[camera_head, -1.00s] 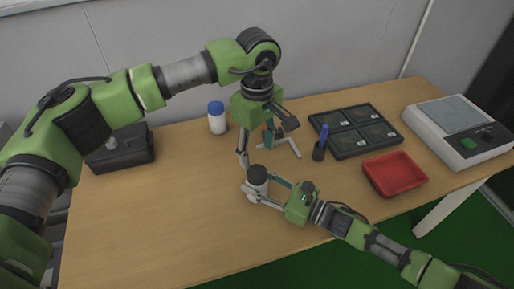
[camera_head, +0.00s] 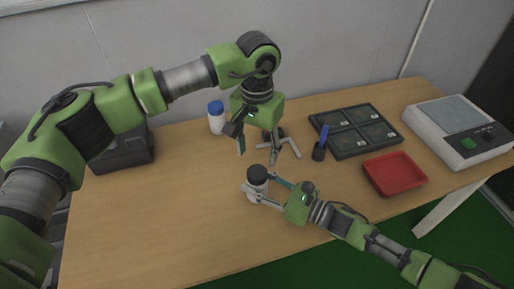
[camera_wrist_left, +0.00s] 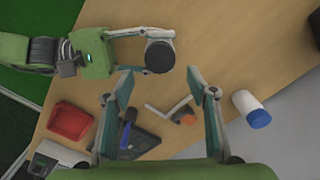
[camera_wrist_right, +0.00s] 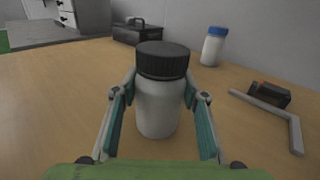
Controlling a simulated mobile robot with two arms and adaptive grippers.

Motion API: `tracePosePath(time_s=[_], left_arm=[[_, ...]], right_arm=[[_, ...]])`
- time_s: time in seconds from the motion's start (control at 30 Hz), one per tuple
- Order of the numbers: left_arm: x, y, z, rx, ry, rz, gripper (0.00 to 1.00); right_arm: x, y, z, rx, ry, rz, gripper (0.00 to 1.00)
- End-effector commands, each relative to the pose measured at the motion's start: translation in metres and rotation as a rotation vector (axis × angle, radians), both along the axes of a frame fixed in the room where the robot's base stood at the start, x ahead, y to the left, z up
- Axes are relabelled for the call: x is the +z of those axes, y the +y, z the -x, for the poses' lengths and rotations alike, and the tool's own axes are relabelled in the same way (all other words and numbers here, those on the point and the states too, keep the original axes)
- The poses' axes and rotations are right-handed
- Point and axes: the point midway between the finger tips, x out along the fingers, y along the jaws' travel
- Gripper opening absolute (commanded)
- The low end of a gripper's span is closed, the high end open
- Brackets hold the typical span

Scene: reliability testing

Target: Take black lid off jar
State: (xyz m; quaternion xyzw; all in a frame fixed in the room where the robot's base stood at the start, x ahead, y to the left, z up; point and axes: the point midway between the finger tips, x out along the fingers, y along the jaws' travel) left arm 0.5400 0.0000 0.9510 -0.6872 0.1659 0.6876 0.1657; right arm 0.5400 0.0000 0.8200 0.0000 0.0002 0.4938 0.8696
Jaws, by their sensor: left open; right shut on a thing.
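A white jar (camera_head: 257,192) with a black lid (camera_head: 257,173) stands upright on the table. My right gripper (camera_head: 262,190) is shut on the jar's body, one finger on each side, as the right wrist view shows the jar (camera_wrist_right: 158,108) and the lid (camera_wrist_right: 162,59) on top of it. My left gripper (camera_head: 260,150) is open and empty, pointing down above the table behind the jar. In the left wrist view its fingers (camera_wrist_left: 163,85) stand apart, and the black lid (camera_wrist_left: 159,56) shows beyond them, not between them.
A white bottle with a blue cap (camera_head: 217,118) stands behind at left. A grey bracket-like item (camera_head: 284,145) lies under my left gripper. A blue pen in a holder (camera_head: 320,150), dark tray (camera_head: 355,130), red tray (camera_head: 394,174) and scale (camera_head: 457,130) sit right. The table's left front is clear.

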Motion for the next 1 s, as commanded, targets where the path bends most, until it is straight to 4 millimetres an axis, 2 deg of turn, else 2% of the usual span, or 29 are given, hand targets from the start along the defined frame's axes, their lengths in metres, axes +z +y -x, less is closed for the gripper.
tracePosePath(time_s=[0.3, 0.43, 0.6, 0.87, 1.0], left_arm=[[-0.049, 0.000, 0.001, 0.001, 0.003, 0.000, 0.52], [-0.064, 0.000, 0.000, 0.001, 0.001, 0.000, 0.52], [-0.073, 0.000, 0.000, 0.001, 0.001, 0.000, 0.52], [-0.074, 0.000, 0.000, 0.002, 0.000, -0.001, 0.52], [-0.074, 0.000, 0.000, 0.002, 0.000, -0.001, 0.16]], right_arm=[[0.000, 0.000, 0.000, 0.000, 0.001, 0.001, 0.00], [0.000, 0.000, 0.000, 0.000, 0.001, 0.001, 0.00], [0.000, 0.000, 0.000, 0.000, 0.001, 0.001, 0.00], [0.000, 0.000, 0.000, 0.000, 0.000, 0.000, 0.00], [0.000, 0.000, 0.000, 0.000, 0.000, 0.000, 0.00]])
